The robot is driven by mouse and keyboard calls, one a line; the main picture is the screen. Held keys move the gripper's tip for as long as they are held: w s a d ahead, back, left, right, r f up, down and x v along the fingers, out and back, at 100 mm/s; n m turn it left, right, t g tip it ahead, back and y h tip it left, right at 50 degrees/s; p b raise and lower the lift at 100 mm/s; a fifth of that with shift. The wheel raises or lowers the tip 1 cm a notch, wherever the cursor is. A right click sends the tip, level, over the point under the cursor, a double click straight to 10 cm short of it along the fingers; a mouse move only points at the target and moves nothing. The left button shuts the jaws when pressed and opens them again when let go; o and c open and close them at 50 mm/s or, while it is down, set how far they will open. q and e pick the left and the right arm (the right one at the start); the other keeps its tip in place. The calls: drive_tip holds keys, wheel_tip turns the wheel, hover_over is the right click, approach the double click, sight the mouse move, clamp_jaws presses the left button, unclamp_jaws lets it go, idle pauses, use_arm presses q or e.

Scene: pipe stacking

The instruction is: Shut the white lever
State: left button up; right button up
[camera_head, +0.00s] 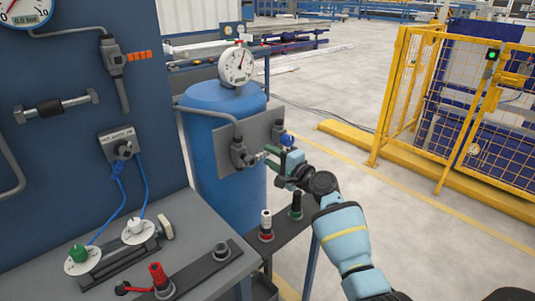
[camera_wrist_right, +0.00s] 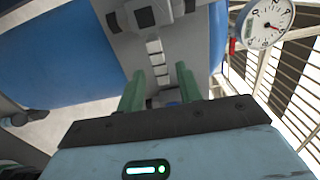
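A pale, ribbed lever-like piece (camera_head: 259,157) sticks out from a dark fitting on the grey plate of the blue tank (camera_head: 222,165); I cannot tell for sure that it is the white lever. My right gripper (camera_head: 276,158) is at its outer end, with green fingers. In the right wrist view the fingers (camera_wrist_right: 160,88) stand apart, and the pale piece (camera_wrist_right: 157,62) lies ahead in line with the gap. Whether they touch it is unclear. My left gripper is not in view.
A blue knob (camera_head: 287,139) is close to my right gripper. A dial gauge (camera_head: 237,66) tops the tank. A yellow fence (camera_head: 405,95) stands right, beyond open floor.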

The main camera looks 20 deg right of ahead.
sight(268, 154)
drive_tip(key=v, duration=0.4)
drive_tip(key=shift+w, duration=0.1)
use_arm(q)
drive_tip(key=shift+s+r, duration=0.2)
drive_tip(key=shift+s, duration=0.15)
use_arm(e)
drive_tip(key=shift+v, duration=0.75)
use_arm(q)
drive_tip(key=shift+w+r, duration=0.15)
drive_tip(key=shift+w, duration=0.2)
